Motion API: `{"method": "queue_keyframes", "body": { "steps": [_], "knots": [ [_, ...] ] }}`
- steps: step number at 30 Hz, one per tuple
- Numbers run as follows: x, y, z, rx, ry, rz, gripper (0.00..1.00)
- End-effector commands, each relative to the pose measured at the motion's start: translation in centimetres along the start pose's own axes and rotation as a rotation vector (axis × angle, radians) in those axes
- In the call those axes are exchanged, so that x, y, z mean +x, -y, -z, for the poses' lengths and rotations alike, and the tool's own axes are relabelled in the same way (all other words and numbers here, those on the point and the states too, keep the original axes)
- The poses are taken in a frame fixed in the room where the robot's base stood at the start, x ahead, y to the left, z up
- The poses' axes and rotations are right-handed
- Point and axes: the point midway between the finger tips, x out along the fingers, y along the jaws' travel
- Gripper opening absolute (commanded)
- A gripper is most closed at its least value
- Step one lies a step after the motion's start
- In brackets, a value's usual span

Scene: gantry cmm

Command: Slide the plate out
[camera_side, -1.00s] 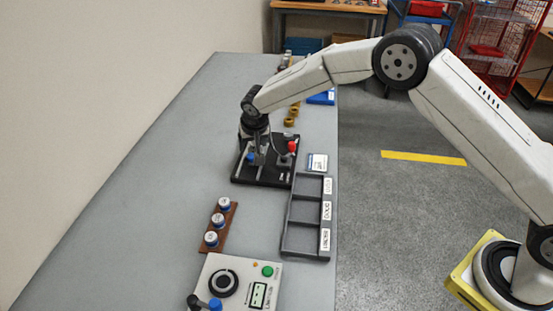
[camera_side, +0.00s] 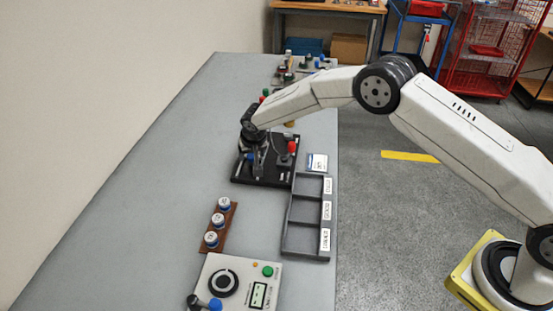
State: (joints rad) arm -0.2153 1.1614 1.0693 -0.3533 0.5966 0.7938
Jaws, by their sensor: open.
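A black fixture plate (camera_side: 243,177) lies on the grey table with a small dark block and a red knob (camera_side: 292,146) at its right. My gripper (camera_side: 258,170) points down over the left middle part of this black base, low and close to it. The jaws are open, but small and partly dark against the base. I cannot make out a separate sliding plate; my gripper and wrist hide part of the fixture.
A grey tray (camera_side: 288,236) with three labelled compartments stands in front. A brown rack (camera_side: 230,220) holds three white-and-blue pieces. A control box (camera_side: 237,285) is nearest. The table's left side is clear.

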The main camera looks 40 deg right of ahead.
Motion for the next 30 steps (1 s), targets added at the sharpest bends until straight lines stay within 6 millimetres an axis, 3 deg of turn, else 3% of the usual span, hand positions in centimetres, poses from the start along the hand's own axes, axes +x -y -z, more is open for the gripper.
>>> {"method": "queue_keyframes", "body": {
  "steps": [2,9,19,30],
  "knots": [
    [0.0,0.0,0.0,0.0,0.0,0.0,0.73],
    [0.0,0.0,0.0,0.0,0.0,0.0,0.0],
    [-0.5,0.7,-1.0,-0.003,0.0,0.0,0.0],
    [-2.5,3.4,-5.8,-0.005,0.001,0.002,0.0]
  ]
}}
